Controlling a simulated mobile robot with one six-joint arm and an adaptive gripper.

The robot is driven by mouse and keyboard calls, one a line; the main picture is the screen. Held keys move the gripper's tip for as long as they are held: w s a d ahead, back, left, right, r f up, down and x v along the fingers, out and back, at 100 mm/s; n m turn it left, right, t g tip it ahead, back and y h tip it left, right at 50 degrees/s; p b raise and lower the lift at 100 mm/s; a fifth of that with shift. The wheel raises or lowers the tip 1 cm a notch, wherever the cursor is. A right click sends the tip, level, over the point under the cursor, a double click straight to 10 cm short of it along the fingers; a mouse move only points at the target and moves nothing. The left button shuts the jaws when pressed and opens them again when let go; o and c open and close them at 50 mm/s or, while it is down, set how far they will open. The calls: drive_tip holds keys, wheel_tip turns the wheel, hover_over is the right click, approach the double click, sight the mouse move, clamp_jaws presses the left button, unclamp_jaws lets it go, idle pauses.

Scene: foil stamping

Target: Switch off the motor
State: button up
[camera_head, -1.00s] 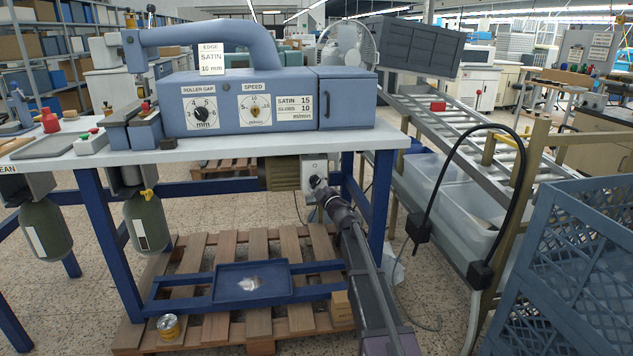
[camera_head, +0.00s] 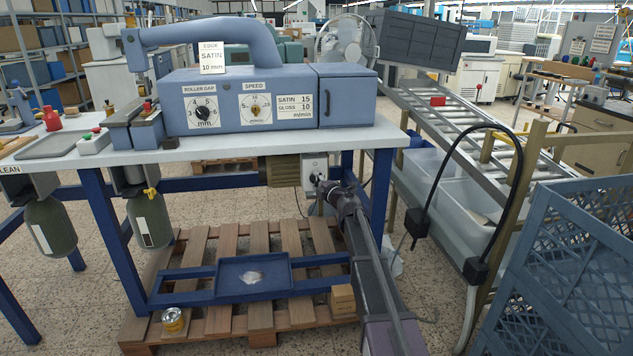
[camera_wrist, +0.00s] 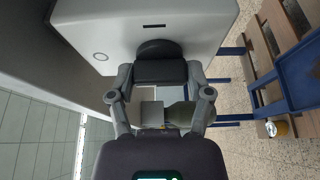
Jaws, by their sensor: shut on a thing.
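The motor's switch box (camera_head: 314,164) is a pale grey box with a dark rotary knob, fixed under the front of the white table beside a ribbed, olive-brown motor (camera_head: 284,170). In the wrist view the box (camera_wrist: 215,22) fills the top, and the round dark base of the knob (camera_wrist: 160,47) shows on its face. My gripper (camera_wrist: 160,72) is shut on the knob, its two fingers close to the box face. My gripper (camera_head: 321,183) also shows at the knob in the head view. The fingers hide much of the knob, and its setting cannot be read.
Blue table legs (camera_head: 377,205) stand close to the right of my arm. A wooden pallet (camera_head: 205,325) and a blue tray (camera_head: 230,290) lie below. A roller conveyor (camera_head: 470,130) and a blue crate (camera_head: 560,270) stand at the right.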

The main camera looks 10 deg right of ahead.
drive_tip(key=o, duration=1.1)
drive_tip(key=shift+o, duration=0.2)
drive_tip(key=v, duration=1.2)
